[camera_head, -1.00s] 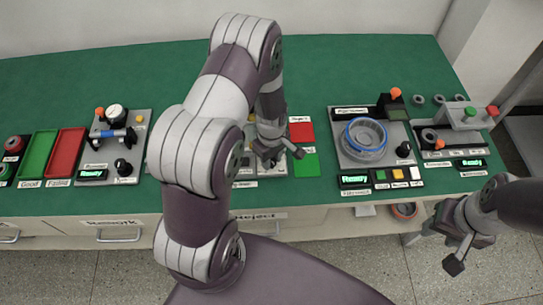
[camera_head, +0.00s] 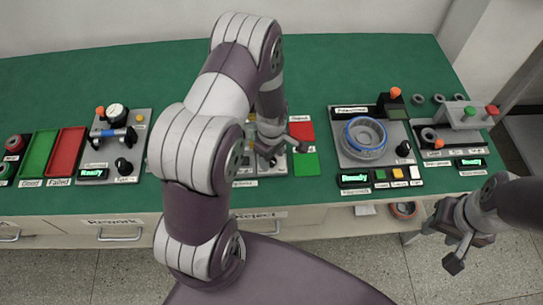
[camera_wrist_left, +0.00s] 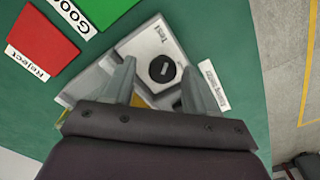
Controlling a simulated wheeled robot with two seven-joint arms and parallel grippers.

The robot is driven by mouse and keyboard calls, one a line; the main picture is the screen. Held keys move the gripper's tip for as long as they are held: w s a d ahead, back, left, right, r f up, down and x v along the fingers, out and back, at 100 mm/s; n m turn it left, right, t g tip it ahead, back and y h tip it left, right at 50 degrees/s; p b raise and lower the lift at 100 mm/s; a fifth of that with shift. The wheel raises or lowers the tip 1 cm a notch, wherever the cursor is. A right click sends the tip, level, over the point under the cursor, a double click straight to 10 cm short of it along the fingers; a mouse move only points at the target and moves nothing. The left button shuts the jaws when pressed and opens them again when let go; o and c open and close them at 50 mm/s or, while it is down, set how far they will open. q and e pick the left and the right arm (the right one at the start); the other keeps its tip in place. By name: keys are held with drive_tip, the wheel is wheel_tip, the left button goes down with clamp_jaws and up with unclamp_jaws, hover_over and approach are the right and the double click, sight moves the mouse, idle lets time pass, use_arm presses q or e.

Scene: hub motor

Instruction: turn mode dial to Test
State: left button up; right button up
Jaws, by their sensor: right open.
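The mode dial (camera_wrist_left: 162,68) is a small round black knob with a light bar across it, on a white plate in the left wrist view. A label reading "Test" (camera_wrist_left: 162,33) is beside it. My left gripper (camera_wrist_left: 158,78) has its two fingers apart, one on each side of the dial in the picture; I cannot tell whether they touch it. In the head view my left gripper (camera_head: 277,152) is low over the middle station and hides the dial. My right gripper (camera_head: 459,249) is open and empty, in front of the table at the right.
A green pad (camera_head: 306,165) and a red pad (camera_head: 301,131) lie just right of my left gripper. A station with a round blue-rimmed part (camera_head: 365,136) stands further right. A station with a gauge (camera_head: 117,114) is at the left. Green table is bare behind.

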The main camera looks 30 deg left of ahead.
sight(272, 160)
use_arm(q)
drive_tip(key=shift+s, duration=0.1)
wheel_tip(272, 160, up, 13)
drive_tip(key=shift+f+b, duration=0.15)
drive_tip(key=shift+b, duration=0.3)
